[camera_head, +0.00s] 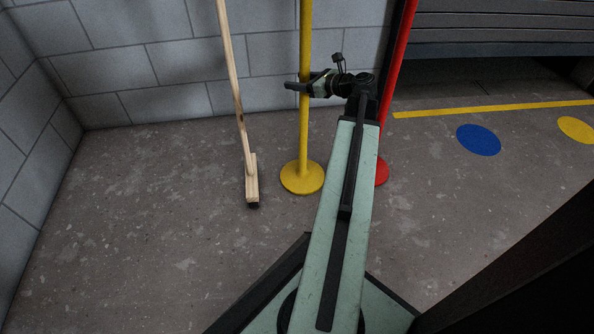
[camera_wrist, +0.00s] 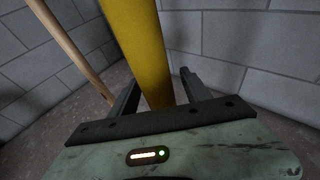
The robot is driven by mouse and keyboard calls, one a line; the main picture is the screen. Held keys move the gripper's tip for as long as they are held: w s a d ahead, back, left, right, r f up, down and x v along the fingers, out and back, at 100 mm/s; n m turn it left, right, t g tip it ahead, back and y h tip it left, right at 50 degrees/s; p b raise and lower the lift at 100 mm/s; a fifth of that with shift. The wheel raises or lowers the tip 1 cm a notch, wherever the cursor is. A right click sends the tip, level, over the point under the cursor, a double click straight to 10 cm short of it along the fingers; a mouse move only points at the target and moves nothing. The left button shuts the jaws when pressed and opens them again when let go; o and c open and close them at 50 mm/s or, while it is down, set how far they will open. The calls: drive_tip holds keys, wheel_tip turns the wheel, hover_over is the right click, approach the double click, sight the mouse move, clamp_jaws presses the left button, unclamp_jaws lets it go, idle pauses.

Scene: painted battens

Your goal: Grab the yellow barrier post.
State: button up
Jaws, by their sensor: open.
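The yellow barrier post (camera_head: 304,130) stands upright on a round yellow base near the block wall in the head view. My gripper (camera_head: 297,86) is at the upper part of the post, with a dark finger showing to the left of it. In the wrist view the post (camera_wrist: 138,45) passes between the two dark fingers of my gripper (camera_wrist: 158,90). The fingers are open, with a gap visible to the right of the post; whether the left finger touches it I cannot tell.
A wooden broom (camera_head: 240,110) leans on the wall left of the post; its handle also shows in the wrist view (camera_wrist: 72,52). A red post (camera_head: 399,50) stands right, partly behind my arm. Blue (camera_head: 478,140) and yellow (camera_head: 577,130) floor discs lie farther right. Floor at left is clear.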

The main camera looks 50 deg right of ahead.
drive_tip(key=shift+w+f, duration=0.15)
drive_tip(key=shift+w, duration=0.2)
clamp_jaws()
idle(1.2)
